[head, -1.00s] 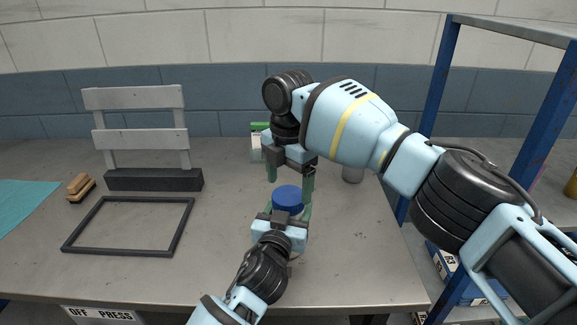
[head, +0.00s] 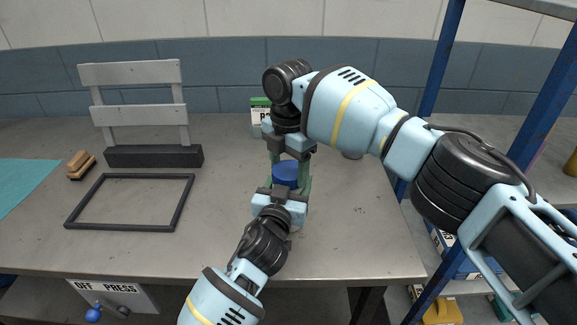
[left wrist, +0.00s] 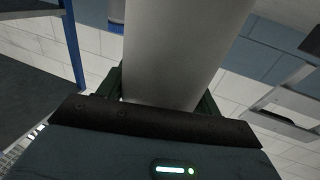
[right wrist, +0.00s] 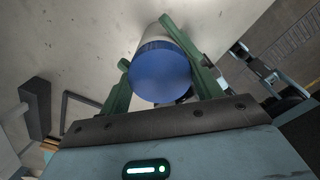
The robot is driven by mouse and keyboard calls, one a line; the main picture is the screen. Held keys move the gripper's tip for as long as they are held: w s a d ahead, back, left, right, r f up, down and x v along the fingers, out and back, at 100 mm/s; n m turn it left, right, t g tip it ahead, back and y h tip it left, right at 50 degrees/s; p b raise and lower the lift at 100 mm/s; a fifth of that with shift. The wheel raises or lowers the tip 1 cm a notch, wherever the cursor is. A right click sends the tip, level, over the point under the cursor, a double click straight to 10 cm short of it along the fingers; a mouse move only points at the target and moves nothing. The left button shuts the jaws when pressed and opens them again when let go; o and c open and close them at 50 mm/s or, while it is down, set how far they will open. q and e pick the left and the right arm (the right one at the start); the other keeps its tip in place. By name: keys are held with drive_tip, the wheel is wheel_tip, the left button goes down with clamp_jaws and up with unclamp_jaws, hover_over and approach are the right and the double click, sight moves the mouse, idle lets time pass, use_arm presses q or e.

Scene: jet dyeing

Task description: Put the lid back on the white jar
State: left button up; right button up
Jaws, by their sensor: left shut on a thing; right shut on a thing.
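The blue lid (head: 286,172) is between my two grippers in the head view. My right gripper (head: 290,162) comes from above and is shut on the lid, with a green finger on each side. The lid also shows in the right wrist view (right wrist: 160,74), against the pale body of the white jar (right wrist: 156,32). My left gripper (head: 284,189) is below, shut on the jar; the jar's side fills the space between its fingers in the left wrist view (left wrist: 180,55). The lid lines up with the jar's top, but I cannot tell whether it is fully seated.
A dark rectangular frame (head: 70,208), a grey stand on a black block (head: 154,156) and brown brushes (head: 80,165) are at left on the table. A green-and-white container (head: 260,115) stands behind my grippers. A blue rack (head: 535,115) is at right.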

drive_tip(key=shift+m, duration=1.3)
drive_tip(key=o, duration=1.1)
drive_tip(key=shift+c, duration=0.2)
drive_tip(key=shift+r, duration=2.3)
drive_tip(key=shift+c, duration=0.3)
